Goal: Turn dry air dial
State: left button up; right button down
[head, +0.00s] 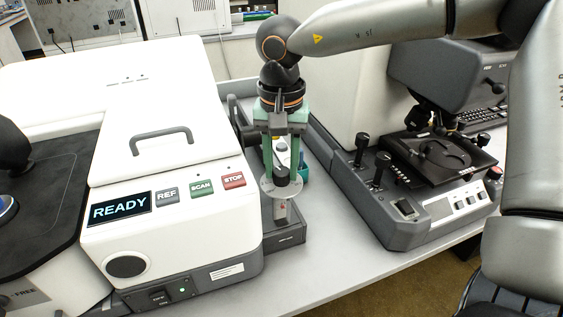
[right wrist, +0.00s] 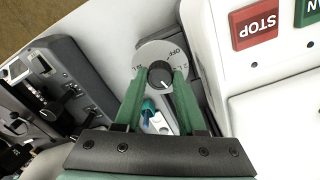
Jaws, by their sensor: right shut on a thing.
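The dry air dial is a black knob (right wrist: 160,74) with a white pointer line, on a round pale plate with printed marks, "OFF" among them. The plate (head: 268,188) also shows in the head view, low between the two instruments. My right gripper (head: 282,180) reaches down with its green fingers on either side of the knob and is shut on it. In the right wrist view its fingertips (right wrist: 160,76) flank the knob and cover part of the plate.
A white instrument (head: 180,190) with a READY display and REF, SCAN and STOP buttons stands just left. A grey microscope (head: 405,215) with a black stage stands to the right. The front table strip is clear.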

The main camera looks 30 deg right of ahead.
aim_at(281, 170)
jog(key=shift+n, duration=0.6)
jog(key=c, duration=0.5)
grip_release()
notch_tip(281, 170, up, 12)
jog(key=p, duration=0.2)
jog(key=shift+r, duration=0.25)
